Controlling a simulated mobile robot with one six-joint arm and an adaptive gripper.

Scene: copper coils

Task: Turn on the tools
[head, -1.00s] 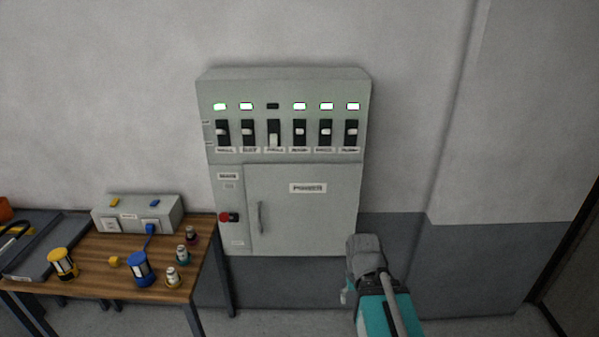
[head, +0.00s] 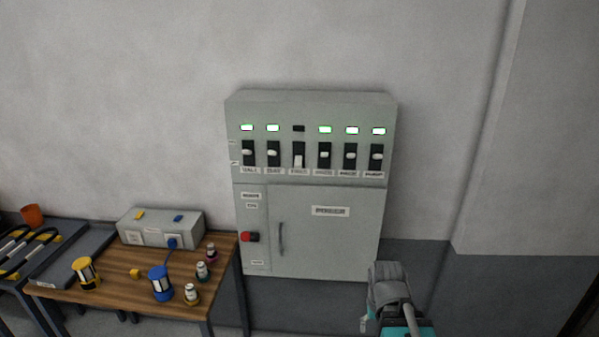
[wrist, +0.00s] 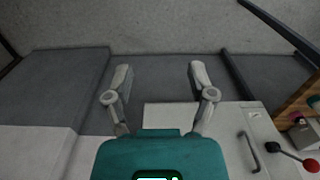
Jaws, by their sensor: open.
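A grey power cabinet (head: 345,235) hangs on the wall, with a row of black breaker switches along its top. The third switch from the left (head: 299,158) has its white lever down, and the lamp above it (head: 299,128) is dark. The other levers sit higher and their lamps, such as the leftmost (head: 247,128), are lit green-white. My gripper (head: 388,275) is below and right of the cabinet door. In the wrist view my gripper (wrist: 160,80) has its two fingers wide apart with nothing between them. The cabinet (wrist: 258,125) shows there at lower right, upside down.
A red knob (head: 250,237) sits on the cabinet's left side, beside the door handle (head: 281,240). A wooden table (head: 120,284) at left carries a grey socket box (head: 160,228), a blue spool (head: 160,283) and a yellow spool (head: 86,272). Wall to the right is clear.

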